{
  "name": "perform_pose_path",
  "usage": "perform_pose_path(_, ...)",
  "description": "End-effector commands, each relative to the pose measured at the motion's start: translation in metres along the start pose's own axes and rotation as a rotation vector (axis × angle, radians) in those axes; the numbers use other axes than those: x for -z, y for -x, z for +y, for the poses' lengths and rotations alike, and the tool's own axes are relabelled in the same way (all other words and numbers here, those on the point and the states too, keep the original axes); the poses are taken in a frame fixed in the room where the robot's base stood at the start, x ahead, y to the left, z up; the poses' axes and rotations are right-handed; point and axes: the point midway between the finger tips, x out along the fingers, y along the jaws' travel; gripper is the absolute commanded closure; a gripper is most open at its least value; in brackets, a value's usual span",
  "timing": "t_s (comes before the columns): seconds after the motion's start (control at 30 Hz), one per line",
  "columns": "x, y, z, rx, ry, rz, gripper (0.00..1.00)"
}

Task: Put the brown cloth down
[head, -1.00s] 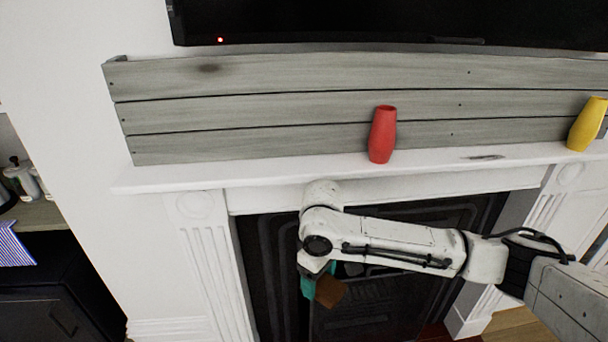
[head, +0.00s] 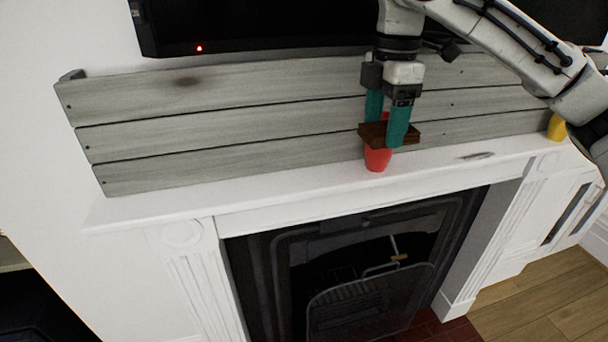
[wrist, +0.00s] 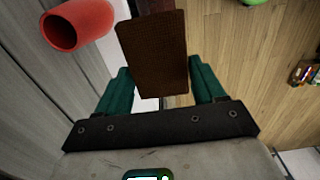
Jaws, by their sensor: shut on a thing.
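The brown cloth (head: 404,132) is a small flat brown piece held between the teal fingers of my gripper (head: 387,128). In the head view my gripper points down in front of the grey plank panel, above the white mantel shelf (head: 290,192). My gripper is shut on the cloth. In the wrist view the brown cloth (wrist: 154,55) stands out between the fingertips (wrist: 160,88), with white shelf and wooden floor behind it. The cloth partly hides the red vase in the head view.
The red vase (head: 377,160) stands on the mantel behind the cloth and shows at upper left in the wrist view (wrist: 78,25). A yellow vase (head: 557,128) stands at the right end. The mantel's left part is clear. A black screen (head: 250,25) hangs above.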

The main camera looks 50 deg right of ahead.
Motion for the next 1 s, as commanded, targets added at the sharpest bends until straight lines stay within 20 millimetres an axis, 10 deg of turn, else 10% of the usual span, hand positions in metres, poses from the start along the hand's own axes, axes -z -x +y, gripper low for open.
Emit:
perform_pose_path(0.5,0.087,-0.059,0.054,0.007,0.004,0.004,0.56)
perform_pose_path(1.0,0.113,-0.107,0.073,0.003,0.0,-0.001,0.56)
